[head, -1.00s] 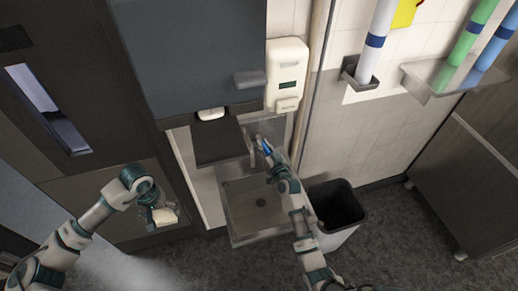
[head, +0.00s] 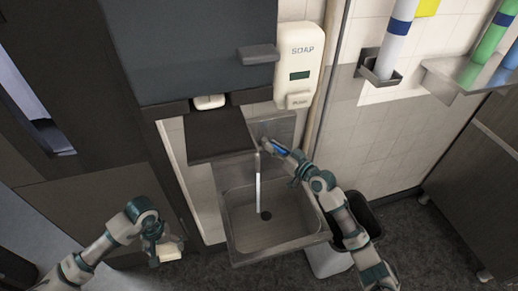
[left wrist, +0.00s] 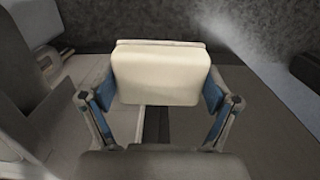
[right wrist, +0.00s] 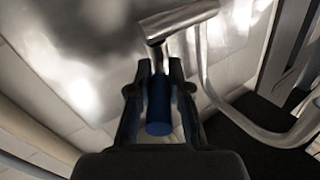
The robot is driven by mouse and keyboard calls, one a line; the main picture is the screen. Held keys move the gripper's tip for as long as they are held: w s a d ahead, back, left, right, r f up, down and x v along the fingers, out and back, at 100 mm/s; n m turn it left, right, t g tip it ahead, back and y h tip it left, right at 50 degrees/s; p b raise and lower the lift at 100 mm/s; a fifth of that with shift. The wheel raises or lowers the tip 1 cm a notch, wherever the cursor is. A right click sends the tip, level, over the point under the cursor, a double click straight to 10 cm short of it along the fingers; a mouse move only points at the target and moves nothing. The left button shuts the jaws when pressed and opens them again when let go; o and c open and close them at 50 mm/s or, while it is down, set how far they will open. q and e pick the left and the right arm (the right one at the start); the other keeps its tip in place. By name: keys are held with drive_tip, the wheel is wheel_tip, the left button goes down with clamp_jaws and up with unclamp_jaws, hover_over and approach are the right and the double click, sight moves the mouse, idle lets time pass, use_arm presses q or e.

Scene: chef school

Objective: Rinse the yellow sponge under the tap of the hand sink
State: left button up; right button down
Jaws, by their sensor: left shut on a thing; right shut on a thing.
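The sponge (head: 170,250) is a pale cream-yellow block. It is held at the lower left of the head view, left of the sink and outside it. My left gripper (left wrist: 158,92) is shut on it, one finger on each side. The steel hand sink (head: 287,212) is in the middle of the head view. A stream of water (head: 258,185) falls from its tap toward the drain. My right gripper (head: 284,152) is at the tap, shut on its blue handle (right wrist: 158,112).
A soap dispenser (head: 300,62) hangs on the wall above the sink. A dark flat panel (head: 215,133) covers the sink's back left. A bin (head: 325,262) stands right of the sink, partly behind my right arm. Dark cabinet fronts stand at the left.

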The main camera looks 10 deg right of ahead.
use_arm(q)
drive_tip(key=shift+r, duration=0.1)
use_arm(e)
drive_tip(key=shift+d+r, duration=0.1)
drive_tip(key=shift+r, duration=0.2)
drive_tip(key=c, duration=1.3)
unclamp_jaws()
drive_tip(key=shift+o, duration=1.1)
drive_tip(key=shift+f, duration=0.1)
drive_tip(key=shift+f, duration=0.1)
use_arm(q)
drive_tip(key=shift+d, duration=0.1)
use_arm(e)
drive_tip(key=v, duration=1.2)
drive_tip(key=shift+w, duration=0.1)
